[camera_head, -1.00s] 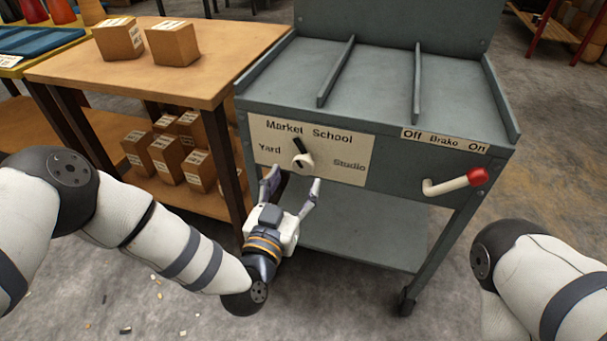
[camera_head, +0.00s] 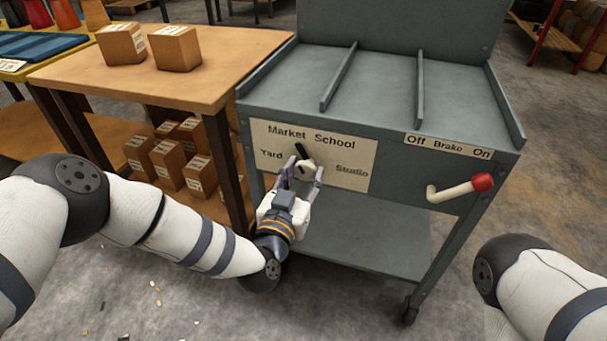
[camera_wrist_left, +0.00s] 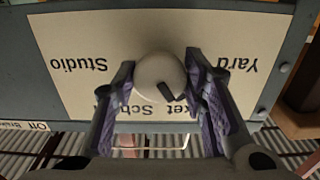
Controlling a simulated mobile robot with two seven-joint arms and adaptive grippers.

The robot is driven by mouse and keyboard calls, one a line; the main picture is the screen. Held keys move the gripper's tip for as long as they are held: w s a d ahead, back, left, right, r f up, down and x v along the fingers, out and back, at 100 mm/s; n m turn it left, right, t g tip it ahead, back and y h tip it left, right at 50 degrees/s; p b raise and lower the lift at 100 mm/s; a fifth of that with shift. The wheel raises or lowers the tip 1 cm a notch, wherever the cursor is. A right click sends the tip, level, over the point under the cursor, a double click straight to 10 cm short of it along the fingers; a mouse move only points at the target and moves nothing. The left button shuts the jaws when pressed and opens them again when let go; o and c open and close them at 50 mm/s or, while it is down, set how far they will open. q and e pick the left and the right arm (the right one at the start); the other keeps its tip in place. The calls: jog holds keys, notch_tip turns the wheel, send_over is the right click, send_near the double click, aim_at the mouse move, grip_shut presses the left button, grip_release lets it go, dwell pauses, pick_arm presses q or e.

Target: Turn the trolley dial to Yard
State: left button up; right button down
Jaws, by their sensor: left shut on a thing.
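The dial (camera_head: 308,167) is a cream round knob with a black pointer, on a cream label plate (camera_head: 350,156) on the grey trolley's front. The plate reads Yard at left, Market and School along the top, Studio at right. The pointer tilts up and slightly left, toward Market. My left gripper (camera_head: 305,172) is shut on the dial. In the left wrist view, where the plate appears upside down, its two fingers (camera_wrist_left: 160,82) stand on either side of the knob (camera_wrist_left: 159,76). My right gripper is out of view.
A brake lever (camera_head: 450,190) with a red knob sticks out to the right on the trolley's front, under an Off Brake On label. A wooden table (camera_head: 215,70) with cardboard boxes (camera_head: 174,47) stands close at left. The trolley's top (camera_head: 385,85) is empty.

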pick_arm(q)
jog(key=shift+n, duration=0.3)
jog(key=n, duration=0.5)
jog(key=shift+d+n, duration=0.1)
jog(key=shift+n, duration=0.3)
jog(key=n+b, duration=0.1)
jog(key=n, duration=0.4)
jog(key=shift+n, duration=0.4)
jog(key=o, duration=1.2)
jog(key=v, duration=1.2)
jog(key=shift+r, duration=0.1)
